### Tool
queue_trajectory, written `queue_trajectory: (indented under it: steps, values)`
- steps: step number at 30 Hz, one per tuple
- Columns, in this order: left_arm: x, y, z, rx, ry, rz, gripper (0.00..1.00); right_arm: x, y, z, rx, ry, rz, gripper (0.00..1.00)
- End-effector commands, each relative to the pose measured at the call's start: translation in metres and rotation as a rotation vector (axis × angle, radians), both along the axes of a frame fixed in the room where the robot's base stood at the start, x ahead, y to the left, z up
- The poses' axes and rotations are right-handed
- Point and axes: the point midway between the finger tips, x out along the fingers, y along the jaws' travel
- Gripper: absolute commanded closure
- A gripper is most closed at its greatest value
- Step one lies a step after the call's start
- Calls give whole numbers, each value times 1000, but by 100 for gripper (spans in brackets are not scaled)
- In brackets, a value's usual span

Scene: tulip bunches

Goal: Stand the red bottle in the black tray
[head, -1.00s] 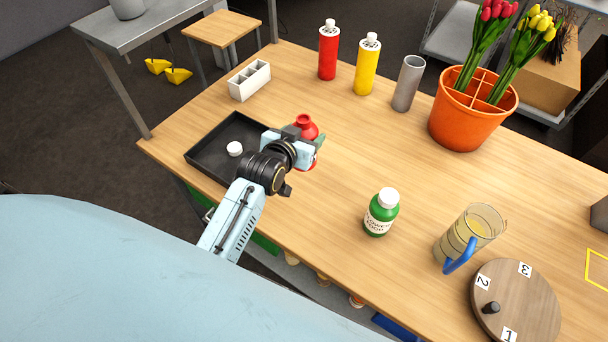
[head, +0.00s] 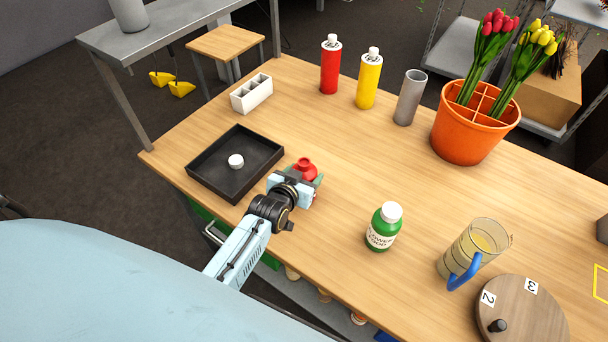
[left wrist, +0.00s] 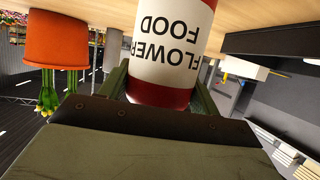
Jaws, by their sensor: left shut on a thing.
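A red bottle (head: 305,166) with a white "FLOWER FOOD" label and an uncapped neck is in my left gripper (head: 304,186), which is shut on it. In the left wrist view the bottle (left wrist: 172,50) fills the space between the fingers. It looks upright; I cannot tell whether its base touches the table. The black tray (head: 203,178) lies at the table's left front edge, to the left of the bottle. A white round cap (head: 236,161) lies in the tray. My right gripper is not in view.
A green bottle (head: 384,227), a glass jug (head: 468,250) and a numbered wooden disc (head: 530,318) stand to the right. Behind are a white divided holder (head: 252,94), a capped red bottle (head: 330,65), a yellow bottle (head: 368,78), a grey cylinder (head: 410,98) and an orange tulip pot (head: 466,135).

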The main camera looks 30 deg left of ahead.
Motion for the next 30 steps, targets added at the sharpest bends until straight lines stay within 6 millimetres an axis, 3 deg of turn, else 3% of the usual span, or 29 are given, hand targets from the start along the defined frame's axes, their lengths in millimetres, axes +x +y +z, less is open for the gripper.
queue_trajectory:
  steps: [6, 7, 12, 23, 30]
  values:
    - [0, 0, -3, 0, 0, 0, 65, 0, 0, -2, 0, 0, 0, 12]
    - [0, 0, -3, 0, 0, 0, 36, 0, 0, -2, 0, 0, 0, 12]
    - [0, 0, -3, 0, 0, 0, 16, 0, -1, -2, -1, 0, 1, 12]
    - [-2, 0, 2, 0, 1, 0, 16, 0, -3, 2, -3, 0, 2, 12]
    - [-38, -1, 16, 0, 3, 0, 16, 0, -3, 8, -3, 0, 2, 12]
